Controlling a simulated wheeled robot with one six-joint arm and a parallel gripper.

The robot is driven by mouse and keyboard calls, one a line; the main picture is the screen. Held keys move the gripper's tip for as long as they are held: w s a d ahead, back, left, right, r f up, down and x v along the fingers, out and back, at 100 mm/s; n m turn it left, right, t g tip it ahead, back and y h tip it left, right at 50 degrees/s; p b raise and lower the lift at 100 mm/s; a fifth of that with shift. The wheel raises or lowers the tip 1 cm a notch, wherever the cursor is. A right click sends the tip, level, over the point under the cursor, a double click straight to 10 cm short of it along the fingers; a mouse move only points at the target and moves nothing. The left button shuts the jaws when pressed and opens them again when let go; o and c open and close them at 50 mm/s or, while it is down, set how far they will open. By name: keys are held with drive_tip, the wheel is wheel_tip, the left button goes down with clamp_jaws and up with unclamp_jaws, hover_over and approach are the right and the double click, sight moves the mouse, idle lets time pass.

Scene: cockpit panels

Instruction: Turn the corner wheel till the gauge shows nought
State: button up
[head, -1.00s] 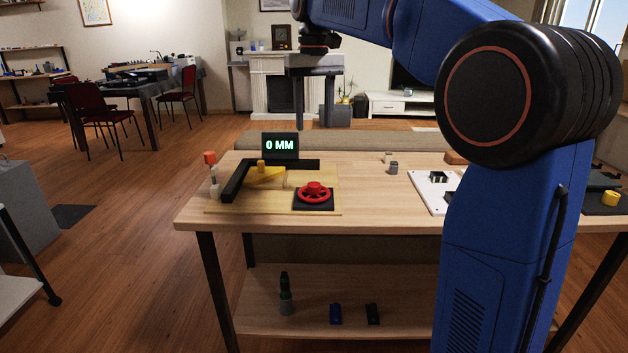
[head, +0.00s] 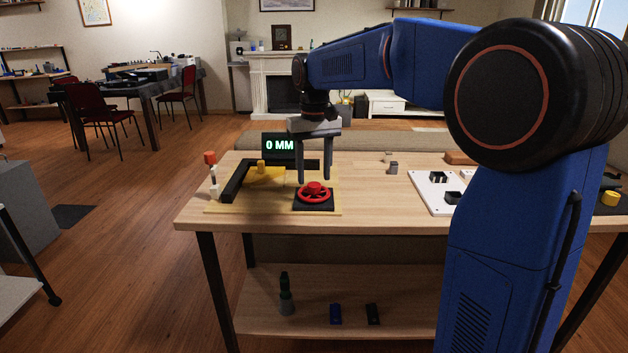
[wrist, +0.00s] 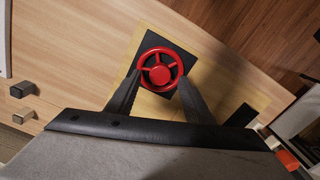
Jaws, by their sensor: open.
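The red corner wheel (head: 314,192) lies flat on a black square base at the front right corner of a pale board (head: 250,205). It also shows in the wrist view (wrist: 159,70), just beyond my fingertips and between their lines. The gauge (head: 279,146) behind the board reads "0 MM" in green. My gripper (head: 315,180) points down above and slightly behind the wheel, its fingers apart and empty. In the wrist view the two fingers (wrist: 160,82) spread to either side of the wheel. I cannot tell whether they touch it.
A black L-shaped frame (head: 235,182) and a yellow piece (head: 263,172) sit on the board. A red-topped post (head: 211,172) stands at its left edge. Small grey blocks (head: 393,168) and a white panel (head: 430,188) lie to the right, with bare tabletop between.

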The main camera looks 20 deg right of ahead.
sight(314, 184)
drive_tip(key=shift+f, duration=1.35)
drive_tip(key=c, duration=1.1)
drive_tip(key=shift+o, duration=0.3)
drive_tip(key=shift+n, duration=0.9)
drive_tip(key=o, duration=1)
drive_tip(key=shift+o, duration=0.2)
wheel_tip(314, 184, up, 18)
drive_tip(key=shift+f, duration=0.25)
